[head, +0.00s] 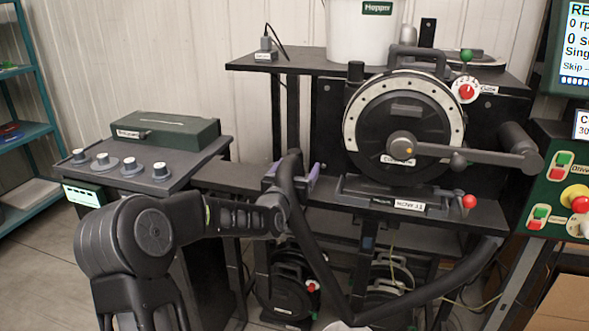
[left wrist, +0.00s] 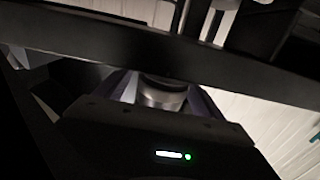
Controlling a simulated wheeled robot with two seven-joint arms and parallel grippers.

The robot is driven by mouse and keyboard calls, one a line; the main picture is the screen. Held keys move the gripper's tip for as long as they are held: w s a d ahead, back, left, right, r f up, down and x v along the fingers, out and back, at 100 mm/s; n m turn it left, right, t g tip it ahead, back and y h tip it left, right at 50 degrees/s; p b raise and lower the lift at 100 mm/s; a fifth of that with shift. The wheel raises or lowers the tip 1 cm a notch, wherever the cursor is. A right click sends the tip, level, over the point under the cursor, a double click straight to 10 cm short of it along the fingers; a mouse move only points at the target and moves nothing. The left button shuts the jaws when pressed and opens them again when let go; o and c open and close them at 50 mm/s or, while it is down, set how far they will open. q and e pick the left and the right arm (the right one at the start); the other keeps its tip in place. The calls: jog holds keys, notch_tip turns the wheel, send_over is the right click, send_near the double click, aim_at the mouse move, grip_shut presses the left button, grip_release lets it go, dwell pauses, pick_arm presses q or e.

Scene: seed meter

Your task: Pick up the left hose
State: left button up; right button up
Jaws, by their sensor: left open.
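A thick black hose (head: 318,252) hangs in front of the meter stand. Its upper end is between the fingers of my left gripper (head: 292,174), and it runs down to the bottom middle of the head view. Another black hose length (head: 440,283) rises from there to the right; I cannot tell whether the two are joined. My left gripper is open, its purple fingers on either side of the hose end. In the left wrist view, a grey metallic cylindrical part (left wrist: 162,93) sits between the fingers (left wrist: 163,100). My right gripper is not in view.
The black stand carries the round seed meter (head: 398,128) with a crank and a white hopper (head: 362,32). A panel with several knobs (head: 120,165) and a green box (head: 165,130) is at left. A dark bar (left wrist: 150,50) crosses close in the wrist view.

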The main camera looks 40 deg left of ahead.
pick_arm(q)
grip_shut()
dwell(0.9)
jog(key=shift+r, duration=0.15)
notch_tip(320, 180, up, 10)
jog(key=shift+f+p, duration=0.1)
jog(key=shift+p, duration=0.3)
dwell(0.5)
jog(key=shift+r+p, duration=1.4)
jog(key=shift+r, duration=1.6)
